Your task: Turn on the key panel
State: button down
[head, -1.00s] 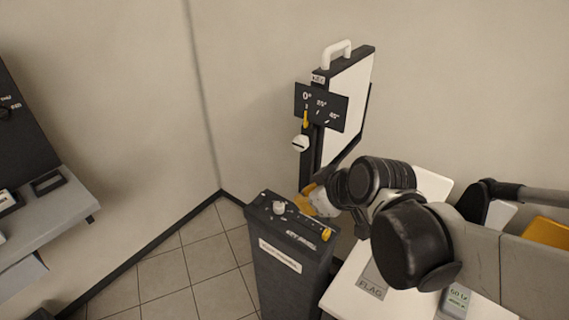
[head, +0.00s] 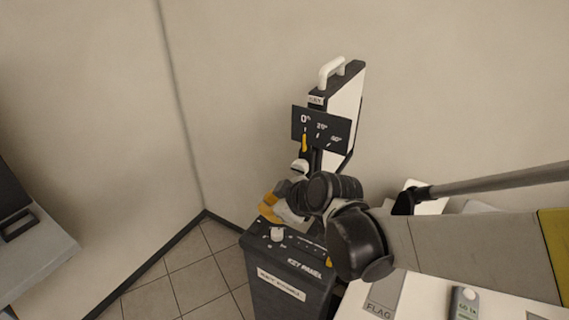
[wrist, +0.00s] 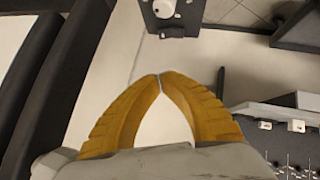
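The key panel (head: 290,290) is a dark pedestal with "KEY PANEL" lettering on its sloped top. A white round knob (head: 277,235) stands at the left of that top, with marks around it. A yellow part (head: 329,262) at the right end of the top is mostly hidden by my arm. My gripper (head: 268,208) has yellow fingers and appears just above the knob in the picture, without visible contact. In the wrist view the fingertips of my gripper (wrist: 160,78) meet with nothing between them. The knob (wrist: 163,8) and part of the panel (wrist: 180,22) show beyond them at the top edge.
A tall black-and-white flag unit (head: 345,100) with an angle plate (head: 321,125) and yellow pointer stands behind the panel. A white table marked "FLAG" (head: 410,295) lies right of it. A grey bench (head: 35,250) is at far left. Tiled floor is free between.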

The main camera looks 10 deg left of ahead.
jog(key=b, duration=0.3)
send_over(258, 220)
jog(key=f, duration=0.6)
jog(key=shift+s+a+f, duration=0.2)
jog(key=shift+s+a, duration=0.05)
jog(key=shift+a, duration=0.1)
jog(key=shift+w+d+f+b, duration=0.2)
jog(key=shift+f+b, duration=0.15)
jog(key=shift+f, duration=0.2)
jog(key=shift+w+d+f+b, duration=0.15)
jog(key=shift+f+b, duration=0.2)
jog(key=shift+f, duration=0.2)
jog(key=shift+w+f, duration=0.15)
jog(key=shift+f, duration=0.25)
jog(key=shift+w+d+f+m+g+b, duration=0.15)
jog(key=shift+w+f+g+b, duration=0.1)
jog(key=shift+f, duration=0.15)
jog(key=shift+w+d+f+m+g+b, duration=0.1)
jog(key=shift+w+f+m+g+b, duration=0.05)
jog(key=shift+w+f+g, duration=0.15)
jog(key=shift+s, duration=0.1)
jog(key=shift+s+r, duration=0.1)
jog(key=shift+s+a+r, duration=0.3)
jog(key=shift+s, duration=0.25)
